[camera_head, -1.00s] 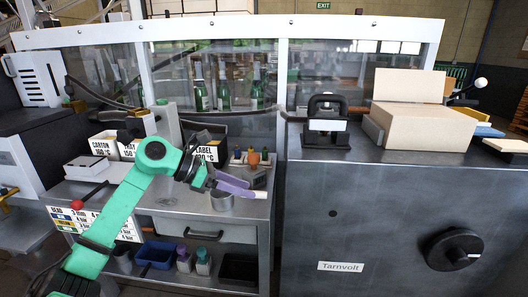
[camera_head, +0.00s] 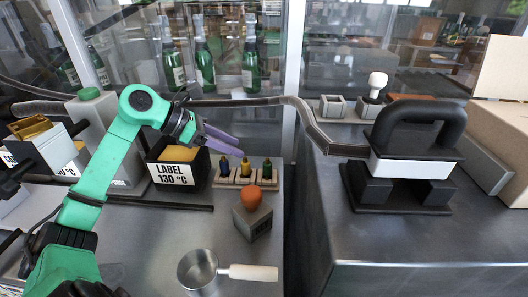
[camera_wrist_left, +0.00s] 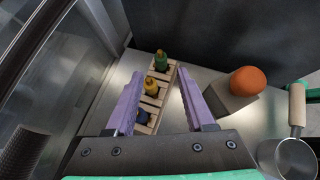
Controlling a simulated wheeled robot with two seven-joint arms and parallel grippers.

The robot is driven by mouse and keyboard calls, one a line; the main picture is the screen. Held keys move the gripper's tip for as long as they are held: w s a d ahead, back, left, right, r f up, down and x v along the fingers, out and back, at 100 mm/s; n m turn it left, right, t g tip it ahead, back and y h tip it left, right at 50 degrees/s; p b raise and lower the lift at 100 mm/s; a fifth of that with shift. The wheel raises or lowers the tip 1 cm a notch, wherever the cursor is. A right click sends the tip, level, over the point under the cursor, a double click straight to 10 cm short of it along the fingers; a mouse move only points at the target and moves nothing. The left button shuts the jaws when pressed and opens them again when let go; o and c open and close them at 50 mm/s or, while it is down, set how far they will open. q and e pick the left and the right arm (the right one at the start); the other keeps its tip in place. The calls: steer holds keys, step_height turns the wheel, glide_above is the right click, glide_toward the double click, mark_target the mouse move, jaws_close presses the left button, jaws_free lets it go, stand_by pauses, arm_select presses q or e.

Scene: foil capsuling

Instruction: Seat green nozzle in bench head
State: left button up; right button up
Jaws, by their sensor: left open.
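The green nozzle (camera_head: 267,169) stands upright at the right end of a small wooden rack (camera_head: 246,182), beside a yellow nozzle (camera_head: 245,168) and a dark blue one (camera_head: 224,166). In the left wrist view the green nozzle (camera_wrist_left: 162,62) is at the far end of the rack. My left gripper (camera_head: 236,142), with purple fingers, is open and empty above the rack. Its fingers (camera_wrist_left: 154,98) straddle the rack in the wrist view, short of the green nozzle. I cannot tell which part is the bench head. My right gripper is not in view.
A grey block with an orange ball (camera_head: 250,196) and a metal pot with a pale handle (camera_head: 200,270) stand in front of the rack. The LABEL bin (camera_head: 172,172) is left of it. A black-handled unit (camera_head: 412,160) with a hose stands right.

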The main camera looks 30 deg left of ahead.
mark_target(267, 159)
arm_select(q)
steer(key=p+x, duration=0.1)
steer(key=x, duration=0.1)
steer(key=p+x, duration=0.1)
steer(key=x, duration=0.1)
steer(key=d+x, duration=0.1)
steer(key=x, duration=0.1)
steer(key=shift+r+p, duration=0.35)
steer(key=shift+p, duration=0.05)
steer(key=p+x, duration=0.1)
steer(key=x, duration=0.1)
steer(key=p+x, duration=0.1)
steer(key=x, duration=0.2)
steer(key=shift+w+a+f, duration=0.2)
steer(key=shift+w+f, duration=0.1)
steer(key=shift+f, duration=0.05)
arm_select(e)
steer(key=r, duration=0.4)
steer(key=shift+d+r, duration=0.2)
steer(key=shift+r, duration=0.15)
arm_select(q)
jaws_close()
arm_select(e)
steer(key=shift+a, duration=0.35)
